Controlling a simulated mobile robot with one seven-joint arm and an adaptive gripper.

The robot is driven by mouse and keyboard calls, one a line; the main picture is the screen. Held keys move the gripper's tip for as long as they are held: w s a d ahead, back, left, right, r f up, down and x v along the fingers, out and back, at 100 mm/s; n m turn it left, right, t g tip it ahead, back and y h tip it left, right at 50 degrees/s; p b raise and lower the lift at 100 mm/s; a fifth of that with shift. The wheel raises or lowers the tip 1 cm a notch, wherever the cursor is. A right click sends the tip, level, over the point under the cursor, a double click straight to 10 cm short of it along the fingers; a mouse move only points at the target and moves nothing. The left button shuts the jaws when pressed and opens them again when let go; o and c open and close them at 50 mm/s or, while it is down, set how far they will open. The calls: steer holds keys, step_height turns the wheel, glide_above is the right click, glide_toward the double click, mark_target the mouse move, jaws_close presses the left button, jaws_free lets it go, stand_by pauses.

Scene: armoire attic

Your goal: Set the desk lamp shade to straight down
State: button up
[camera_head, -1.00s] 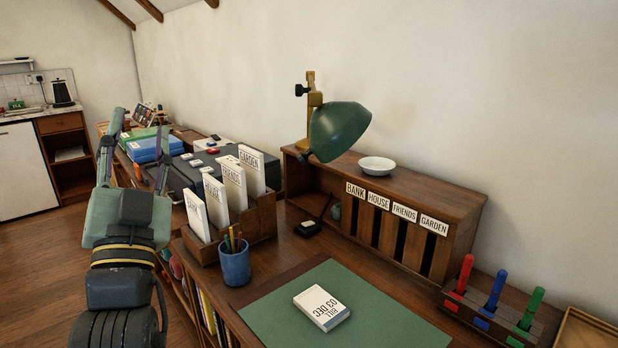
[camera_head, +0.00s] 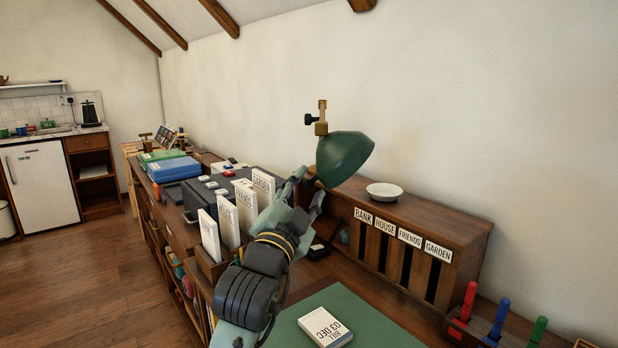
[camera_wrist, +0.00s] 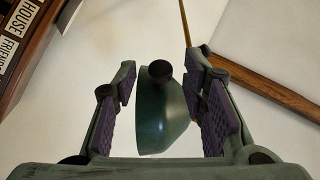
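The desk lamp's green shade (camera_head: 345,155) hangs from a brass joint (camera_head: 321,127) with a dark knob on its side, above the left end of the pigeonhole unit. The shade is tilted, its rim sloping rather than level. My gripper (camera_head: 309,187) is raised at the shade's left lower side. In the wrist view my gripper (camera_wrist: 161,72) is open, with the shade (camera_wrist: 160,118) between its purple finger pads and gaps on both sides. A round dark knob (camera_wrist: 159,71) shows at the shade's end. Any contact is unclear in the head view.
The pigeonhole unit (camera_head: 420,235) with a white bowl (camera_head: 384,192) on top stands right of my gripper. A card sorter (camera_head: 212,262) stands left of my arm. A bill (camera_head: 325,327) lies on the green desk mat (camera_head: 375,330). The wall is close behind the lamp.

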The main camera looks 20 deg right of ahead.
steer(key=shift+x, duration=1.1)
steer(key=shift+c, duration=0.6)
jaws_close()
